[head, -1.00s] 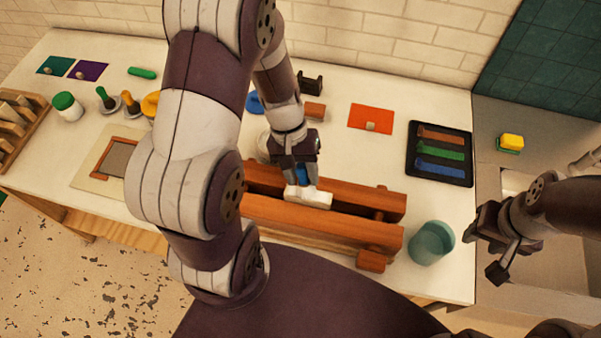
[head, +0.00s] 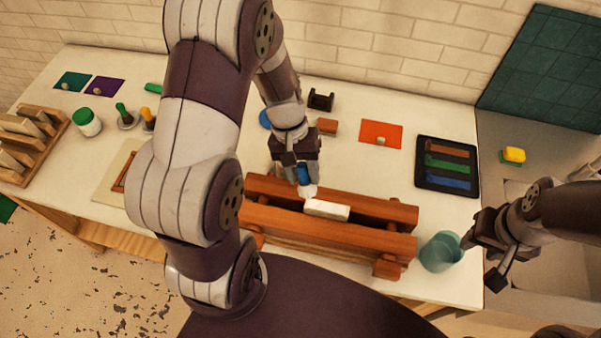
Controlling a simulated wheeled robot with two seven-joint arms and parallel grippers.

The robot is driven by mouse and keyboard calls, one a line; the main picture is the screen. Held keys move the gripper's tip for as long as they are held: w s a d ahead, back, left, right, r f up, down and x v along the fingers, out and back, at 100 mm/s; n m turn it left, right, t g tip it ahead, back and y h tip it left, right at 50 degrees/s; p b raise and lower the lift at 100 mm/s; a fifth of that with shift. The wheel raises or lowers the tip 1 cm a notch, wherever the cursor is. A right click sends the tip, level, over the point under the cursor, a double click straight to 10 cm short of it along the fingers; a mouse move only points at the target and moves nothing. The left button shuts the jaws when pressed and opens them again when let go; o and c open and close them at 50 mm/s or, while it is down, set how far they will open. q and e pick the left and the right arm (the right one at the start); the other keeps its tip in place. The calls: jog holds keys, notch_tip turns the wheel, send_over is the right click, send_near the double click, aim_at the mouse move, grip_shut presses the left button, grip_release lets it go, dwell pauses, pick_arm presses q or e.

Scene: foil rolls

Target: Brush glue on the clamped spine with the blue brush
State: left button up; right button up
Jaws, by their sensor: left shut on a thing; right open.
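My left gripper (head: 301,168) is shut on the blue brush (head: 303,175) and holds it over the wooden press. The brush's pale tip (head: 307,191) is down by the left end of the white spine (head: 327,210). I cannot tell whether the two touch. The spine sits between the two beams of the wooden press (head: 345,239), which lies along the table's front. My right gripper (head: 481,256) is open and empty, right of the press beyond the teal cup.
The teal cup (head: 440,252) stands at the press's right end. Behind are a black tray (head: 447,183) with coloured strips, an orange sheet (head: 381,134) and a brown block (head: 327,126). A green-lidded jar (head: 87,122) and wooden rack (head: 40,150) stand left. My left arm hides some table.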

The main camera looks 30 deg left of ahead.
pick_arm(q)
jog(key=shift+p+v, duration=0.65)
jog(key=shift+v, duration=0.35)
jog(key=shift+s+d+r+p, duration=0.15)
jog(key=shift+r+p, duration=0.15)
jog(key=shift+r, duration=0.15)
jog(key=shift+d, duration=0.1)
